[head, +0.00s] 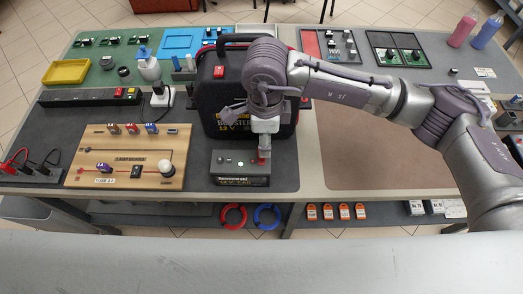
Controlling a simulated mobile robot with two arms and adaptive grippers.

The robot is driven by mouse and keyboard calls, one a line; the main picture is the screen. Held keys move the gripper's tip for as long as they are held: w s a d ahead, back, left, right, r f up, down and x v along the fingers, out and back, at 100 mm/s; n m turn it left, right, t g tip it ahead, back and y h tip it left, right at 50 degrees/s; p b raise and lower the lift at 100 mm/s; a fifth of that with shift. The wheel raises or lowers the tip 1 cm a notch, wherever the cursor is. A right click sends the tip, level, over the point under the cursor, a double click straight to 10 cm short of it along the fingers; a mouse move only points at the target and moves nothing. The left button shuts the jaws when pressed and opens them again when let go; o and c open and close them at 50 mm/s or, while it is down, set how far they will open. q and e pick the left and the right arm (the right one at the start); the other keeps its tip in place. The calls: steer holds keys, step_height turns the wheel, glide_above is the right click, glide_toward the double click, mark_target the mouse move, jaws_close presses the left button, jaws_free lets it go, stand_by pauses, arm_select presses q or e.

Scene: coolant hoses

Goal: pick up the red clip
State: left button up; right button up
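A small red piece (262,157) shows right at the tip of my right gripper (263,148), over the right end of a small dark box (240,180). I cannot tell if it is a clip or a part of the box, or whether the fingers hold it. The gripper points down in front of the black booster pack (222,118), and its fingers are too small and covered to judge. Another red clip-like piece (14,160) with a red lead lies at the far left edge, beside a black one (46,168). My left gripper is not in view.
A wooden lamp board (125,180) lies left of the box, with a black power strip (75,98) behind it. Trays and a white bottle (148,66) stand farther back. The brown mat (370,160) under my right arm looks clear. Red (232,206) and blue hose coils lie on the lower shelf.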

steer(key=shift+s+a+f+p, duration=0.1)
steer(key=shift+f+p, duration=0.2)
steer(key=f, duration=0.1)
steer(key=f+p, duration=0.1)
steer(key=f, duration=0.1)
steer(key=shift+s+a+f+p, duration=0.15)
steer(key=shift+a+f+p, duration=0.15)
steer(key=shift+p, duration=0.05)
steer(key=shift+f, duration=0.5)
jaws_close()
